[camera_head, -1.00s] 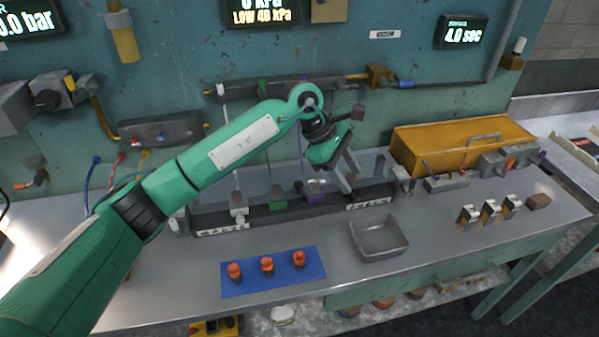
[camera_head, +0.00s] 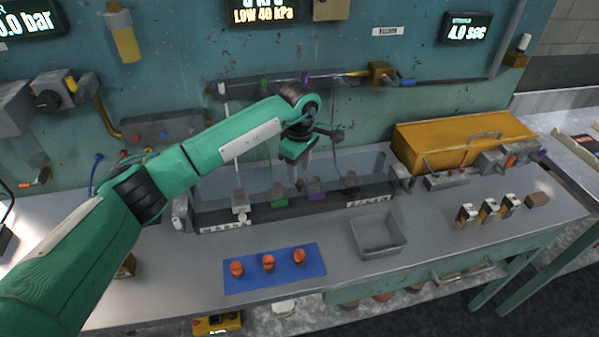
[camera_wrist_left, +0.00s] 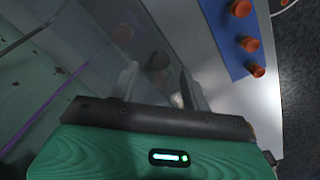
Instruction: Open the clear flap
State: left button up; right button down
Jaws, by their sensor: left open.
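The clear flap (camera_head: 363,166) is a see-through pane at the back of the bench, standing over a dark rail with white, green and purple fittings. It looks upright; its edges are faint. In the left wrist view a hazy pane (camera_wrist_left: 98,48) lies beside and partly behind the fingers. My left gripper (camera_head: 300,181) points down at the pane's middle, near the purple fitting (camera_head: 315,190). Its fingers (camera_wrist_left: 158,88) are apart, with a small dark reddish object visible between them. I cannot tell whether they touch the pane. My right gripper is not in view.
A blue mat (camera_head: 275,282) with orange-red knobs and a grey tray (camera_head: 379,250) lie in front of the rail. A yellow box (camera_head: 455,142) with a handle stands at right, with small blocks (camera_head: 490,208) before it. The bench front is clear between them.

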aim_at(300, 181)
pick_arm(q)
jog(key=shift+f+p, duration=0.45)
jog(key=shift+f, duration=1.45)
grip_shut()
